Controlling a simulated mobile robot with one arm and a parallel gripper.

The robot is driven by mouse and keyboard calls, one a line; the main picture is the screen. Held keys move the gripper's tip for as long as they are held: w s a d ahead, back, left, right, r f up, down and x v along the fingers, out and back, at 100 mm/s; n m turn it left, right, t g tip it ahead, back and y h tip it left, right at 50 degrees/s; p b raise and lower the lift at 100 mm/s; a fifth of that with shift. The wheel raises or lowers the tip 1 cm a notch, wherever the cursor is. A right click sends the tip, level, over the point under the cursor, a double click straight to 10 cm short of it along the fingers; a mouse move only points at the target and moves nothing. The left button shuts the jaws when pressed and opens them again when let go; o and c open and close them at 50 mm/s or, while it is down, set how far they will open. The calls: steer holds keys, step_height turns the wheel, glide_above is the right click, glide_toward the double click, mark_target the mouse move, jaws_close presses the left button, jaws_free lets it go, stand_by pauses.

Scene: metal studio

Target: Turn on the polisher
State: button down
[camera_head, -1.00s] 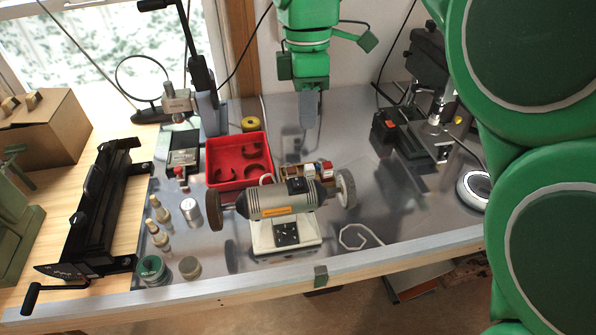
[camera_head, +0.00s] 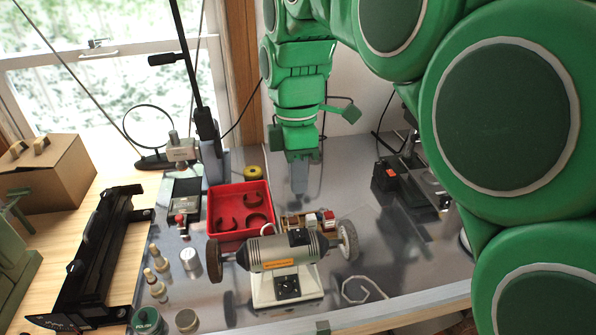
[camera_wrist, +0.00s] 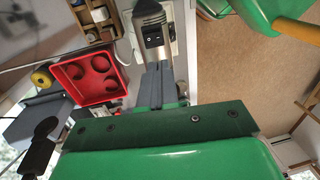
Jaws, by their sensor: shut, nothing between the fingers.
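The polisher (camera_head: 283,253) is a grey motor with an orange label, standing on a pale base on the metal bench. A brown wheel is on its left end and a grey wheel on its right. A dark switch panel (camera_head: 287,287) is on the base front. My gripper (camera_head: 299,188) points down behind the polisher in the head view, apart from it. In the wrist view my gripper (camera_wrist: 152,68) is shut and empty, its fingers extending toward the polisher (camera_wrist: 150,10).
A red tray (camera_head: 240,209) stands behind the polisher to the left, with small wooden and red items (camera_head: 308,220) right of it. Small bottles, a metal cylinder (camera_head: 190,259) and tins stand at left. A bent white piece (camera_head: 362,292) lies at right.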

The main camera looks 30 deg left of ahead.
mark_target(300, 237)
steer(key=f, duration=0.7)
steer(key=s+d+f, duration=0.1)
steer(key=f, duration=0.3)
stand_by(0.3)
